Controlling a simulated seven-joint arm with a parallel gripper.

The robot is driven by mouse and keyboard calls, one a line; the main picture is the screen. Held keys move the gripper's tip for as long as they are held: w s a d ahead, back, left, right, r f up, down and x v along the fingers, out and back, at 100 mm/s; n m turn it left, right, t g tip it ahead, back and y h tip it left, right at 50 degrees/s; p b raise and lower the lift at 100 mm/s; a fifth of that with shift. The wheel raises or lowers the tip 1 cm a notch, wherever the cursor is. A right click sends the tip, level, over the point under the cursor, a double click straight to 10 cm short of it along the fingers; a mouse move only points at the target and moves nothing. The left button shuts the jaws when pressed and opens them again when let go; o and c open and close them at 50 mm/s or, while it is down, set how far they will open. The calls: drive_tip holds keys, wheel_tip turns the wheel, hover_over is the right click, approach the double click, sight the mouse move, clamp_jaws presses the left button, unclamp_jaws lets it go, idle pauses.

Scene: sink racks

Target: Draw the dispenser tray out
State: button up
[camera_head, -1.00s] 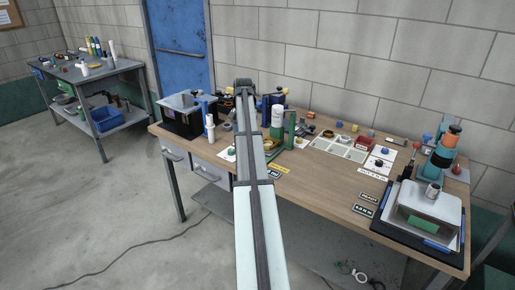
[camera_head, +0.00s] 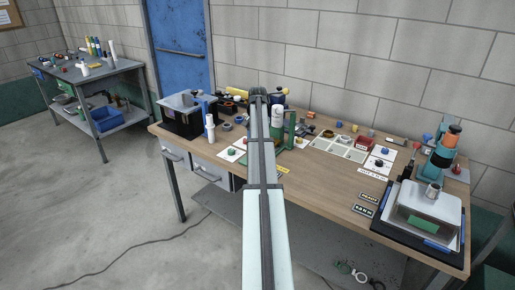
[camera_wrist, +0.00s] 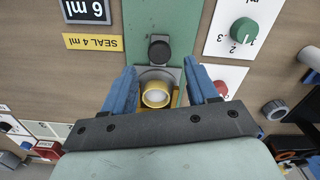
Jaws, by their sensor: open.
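In the wrist view my gripper (camera_wrist: 161,88) is open, its two blue fingers spread apart. Between the fingers is a yellow, round, open-topped piece (camera_wrist: 155,95) on a grey plate (camera_wrist: 172,73), which looks like the dispenser tray area. A round black knob (camera_wrist: 159,50) stands on the green dispenser base (camera_wrist: 137,22) just beyond. I cannot tell whether the fingers touch anything. In the head view the green dispenser (camera_head: 290,127) stands on the bench, partly hidden by my arm. My gripper is hidden there.
A green dial panel (camera_wrist: 240,33) is on the other. The wooden bench (camera_head: 318,188) has clear room at its front. A clear-lidded box (camera_head: 430,208) is at right.

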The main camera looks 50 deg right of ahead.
drive_tip(key=shift+f, duration=2)
drive_tip(key=shift+c, duration=0.3)
clamp_jaws()
